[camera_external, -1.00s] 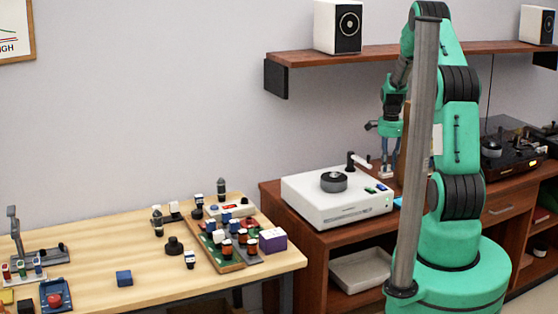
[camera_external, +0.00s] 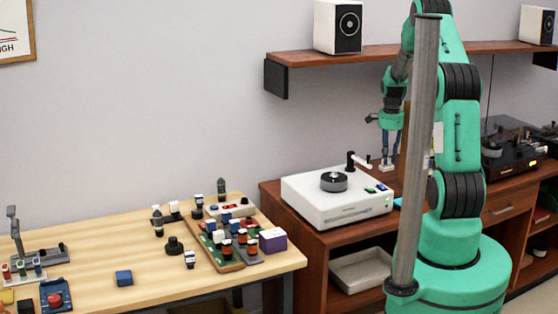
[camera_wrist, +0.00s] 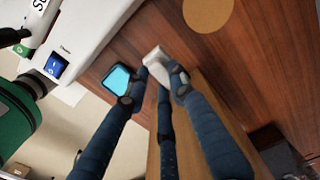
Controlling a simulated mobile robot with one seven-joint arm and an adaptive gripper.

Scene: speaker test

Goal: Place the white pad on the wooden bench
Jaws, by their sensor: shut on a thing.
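The white pad (camera_wrist: 156,58) is between the fingertips of my gripper (camera_wrist: 160,78) in the wrist view, and my fingers partly cover it. In the external view my gripper (camera_external: 388,160) is shut on the pad (camera_external: 387,168) and holds it over the brown cabinet, right of the white turntable unit. The wooden bench (camera_external: 165,280) with a pale top stands at the left, well apart from my gripper. Its front middle is bare around a small blue block.
The white turntable unit (camera_external: 335,209) has a raised tonearm beside my gripper. A cyan-topped item (camera_wrist: 116,78) lies close to my fingers. A shelf (camera_external: 385,55) with speakers hangs above. Many small pieces and a purple box (camera_external: 273,240) crowd the bench's right end.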

